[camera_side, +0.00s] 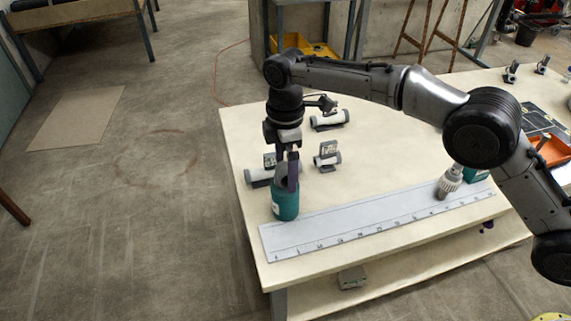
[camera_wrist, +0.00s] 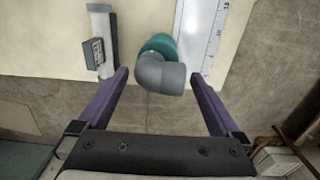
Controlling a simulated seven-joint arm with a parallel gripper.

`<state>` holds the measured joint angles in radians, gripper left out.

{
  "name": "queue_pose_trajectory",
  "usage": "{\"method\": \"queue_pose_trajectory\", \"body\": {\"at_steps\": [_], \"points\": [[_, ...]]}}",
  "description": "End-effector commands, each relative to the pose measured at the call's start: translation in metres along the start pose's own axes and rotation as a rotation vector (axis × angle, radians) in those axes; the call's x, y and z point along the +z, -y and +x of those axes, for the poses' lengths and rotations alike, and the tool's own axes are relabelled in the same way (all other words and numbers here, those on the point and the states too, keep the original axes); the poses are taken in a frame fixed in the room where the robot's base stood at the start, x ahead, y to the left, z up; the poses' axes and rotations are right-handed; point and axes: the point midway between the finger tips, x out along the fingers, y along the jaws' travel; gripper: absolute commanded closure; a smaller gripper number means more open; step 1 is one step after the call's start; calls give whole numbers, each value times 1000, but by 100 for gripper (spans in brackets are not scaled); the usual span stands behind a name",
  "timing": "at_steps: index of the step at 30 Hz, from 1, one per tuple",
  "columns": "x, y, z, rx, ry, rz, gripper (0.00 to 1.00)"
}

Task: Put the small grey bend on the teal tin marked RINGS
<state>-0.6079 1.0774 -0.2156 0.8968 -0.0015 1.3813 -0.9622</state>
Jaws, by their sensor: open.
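The small grey bend (camera_wrist: 163,76) sits over the teal tin (camera_wrist: 160,44) in the wrist view. It appears to rest on the tin's top, but the contact is hidden. In the side view the teal tin (camera_side: 286,204) stands upright near the table's left end, with a white label low on its side. I cannot read the label. My gripper (camera_side: 289,184) points down over this tin, its purple fingers around the bend. In the wrist view the fingers are spread wide, with gaps on both sides of the bend.
A long white ruler (camera_side: 370,222) lies along the front edge, right beside the tin. A second teal tin (camera_side: 475,174) and a pale fitting (camera_side: 448,181) are at the right. The table's middle is clear.

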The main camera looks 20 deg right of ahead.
Motion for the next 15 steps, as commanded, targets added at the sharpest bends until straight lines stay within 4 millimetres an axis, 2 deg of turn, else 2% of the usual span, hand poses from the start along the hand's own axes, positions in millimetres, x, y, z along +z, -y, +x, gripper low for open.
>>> {"method": "queue_pose_trajectory", "body": {"at_steps": [5, 12, 15], "points": [[0, -1, -15, 3, -2, 0, 0], [0, -1, -54, 4, -3, 0, 0], [-1, -1, -63, 3, -2, 0, 0]]}}
